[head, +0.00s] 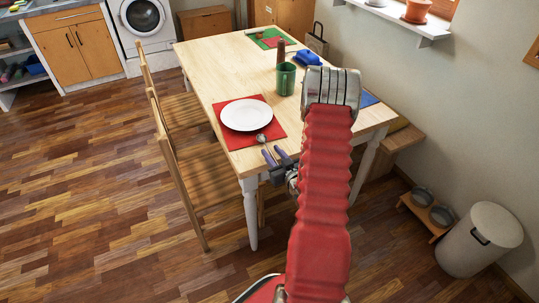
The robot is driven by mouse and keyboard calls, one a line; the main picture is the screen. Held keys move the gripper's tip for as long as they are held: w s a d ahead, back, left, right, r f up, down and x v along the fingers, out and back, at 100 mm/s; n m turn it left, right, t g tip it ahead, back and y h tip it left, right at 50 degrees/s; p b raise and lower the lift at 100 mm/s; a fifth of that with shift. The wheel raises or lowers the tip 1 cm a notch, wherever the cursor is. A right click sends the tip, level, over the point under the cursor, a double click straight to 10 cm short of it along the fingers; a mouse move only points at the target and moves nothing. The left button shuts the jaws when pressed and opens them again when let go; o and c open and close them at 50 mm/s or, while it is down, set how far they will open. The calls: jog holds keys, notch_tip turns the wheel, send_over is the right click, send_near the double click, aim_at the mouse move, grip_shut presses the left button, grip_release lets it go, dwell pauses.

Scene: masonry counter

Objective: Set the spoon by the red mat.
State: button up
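The red mat (233,139) lies at the near left part of the wooden table, with a white plate (246,114) on it. The spoon (261,138) shows its round metal bowl over the mat's near right edge; its handle runs toward my gripper and is hard to make out. My gripper (271,151) is just off the mat's near right corner, at the table's front edge. Its two dark fingers look spread apart, close to the spoon's handle end. Whether they touch the handle, and whether the spoon rests on the mat or just above it, I cannot tell.
The table (215,69) also holds a green cup (286,80), a blue item (307,58), a green mat (262,43) and a blue mat (368,98), partly hidden by my arm. Chairs (180,160) stand along the left side; a bench (405,138) is at right.

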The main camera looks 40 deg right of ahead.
jog(key=v, duration=1.3)
jog(key=shift+s+a, duration=0.15)
jog(key=shift+s, duration=0.2)
jog(key=s+f+m+g+y, duration=0.1)
jog(key=s+f+m+g, duration=0.1)
jog(key=s+f+g, duration=0.95)
jog(key=w+a+r+n+y, duration=0.1)
jog(key=a+r+n, duration=0.1)
jog(key=a+r, duration=1.5)
jog(key=w+a+r+n+t+y, duration=0.1)
jog(key=w+a+r+n+y, duration=0.1)
jog(key=a+r, duration=1.4)
notch_tip(320, 180, up, 5)
jog(key=shift+a+r+n, duration=0.25)
jog(key=shift+a+n, duration=0.1)
jog(key=shift+n, duration=0.35)
